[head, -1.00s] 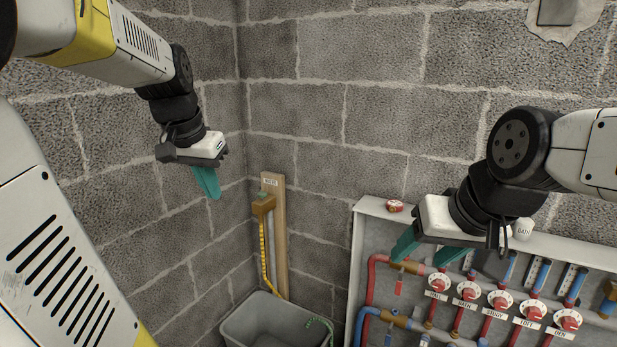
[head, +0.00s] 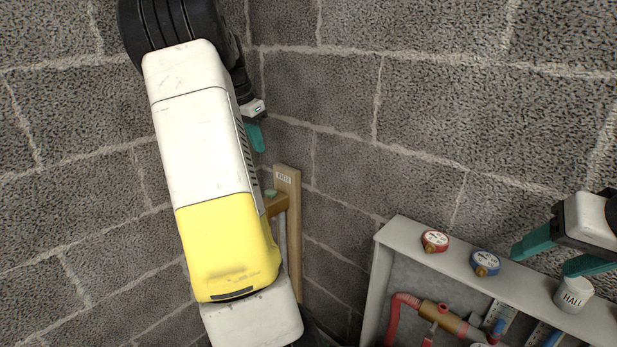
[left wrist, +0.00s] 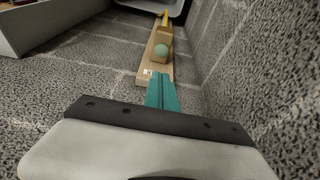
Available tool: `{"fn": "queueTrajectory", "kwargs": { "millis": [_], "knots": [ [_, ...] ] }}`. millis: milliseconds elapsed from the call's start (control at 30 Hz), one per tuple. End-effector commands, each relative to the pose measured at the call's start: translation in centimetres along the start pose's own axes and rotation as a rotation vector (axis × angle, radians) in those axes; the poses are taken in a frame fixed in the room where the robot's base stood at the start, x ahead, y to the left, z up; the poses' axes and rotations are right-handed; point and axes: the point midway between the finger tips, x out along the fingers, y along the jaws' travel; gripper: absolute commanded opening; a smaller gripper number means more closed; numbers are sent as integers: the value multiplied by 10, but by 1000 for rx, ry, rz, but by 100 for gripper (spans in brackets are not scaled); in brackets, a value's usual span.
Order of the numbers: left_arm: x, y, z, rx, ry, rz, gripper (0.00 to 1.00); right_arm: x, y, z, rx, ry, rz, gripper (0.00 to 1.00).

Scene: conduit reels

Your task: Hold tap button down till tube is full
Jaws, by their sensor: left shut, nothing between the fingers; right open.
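The tap (head: 277,205) is brass-coloured and sits on an upright wooden board (head: 291,235), with a pale green button (head: 270,193) on top. My left gripper (head: 257,136) is shut and empty, above the button and apart from it. In the left wrist view its teal fingers (left wrist: 161,92) point toward the board (left wrist: 152,72), and the round button (left wrist: 161,50) lies beyond their tips. A yellow tube (left wrist: 165,17) shows past the tap; its fill level cannot be seen. My left arm hides the lower tap area in the head view. My right gripper (head: 541,260) is open and empty.
A grey-white cabinet (head: 383,270) with pipes stands at the right. A red gauge (head: 435,241), a blue gauge (head: 485,263) and a white cup marked HALL (head: 574,294) are on its top. Block walls meet behind the tap. A grey tub (left wrist: 128,5) lies beyond it.

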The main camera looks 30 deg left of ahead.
Motion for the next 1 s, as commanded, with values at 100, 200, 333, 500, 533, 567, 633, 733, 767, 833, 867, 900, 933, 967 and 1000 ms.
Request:
{"fn": "queueTrajectory", "kwargs": {
  "millis": [100,200,333,500,533,567,633,733,767,833,867,900,933,967,1000],
  "knots": [
    [0,0,0,0,0,0,0,0,0,0,0,0,0,59],
    [0,0,0,0,0,0,0,0,0,0,0,0,0,59],
    [3,1,0,0,-1,1,0,0,0,0,0,0,0,59],
    [24,2,0,1,-2,4,0,0,0,0,0,0,0,59],
    [30,2,0,1,-2,3,0,0,0,0,0,0,0,59],
    [37,1,0,1,-3,4,0,0,0,0,0,0,0,59],
    [52,2,0,0,-3,4,0,0,0,0,0,0,0,59],
    [74,2,0,0,-2,4,0,0,0,0,0,0,0,59],
    [81,2,0,1,-2,4,0,0,0,0,0,0,0,59],
    [95,2,0,1,-2,4,0,0,0,0,0,0,0,59],
    [100,2,0,1,-1,3,0,0,0,0,0,0,0,59],
    [107,2,2,-1,-2,4,0,0,0,0,0,0,0,59],
    [112,1,3,-1,-1,3,0,0,0,0,0,0,0,59],
    [116,1,4,-1,-1,3,0,0,0,0,0,0,0,59],
    [121,1,6,-1,-1,2,0,0,0,0,0,0,0,59]
  ]
}}
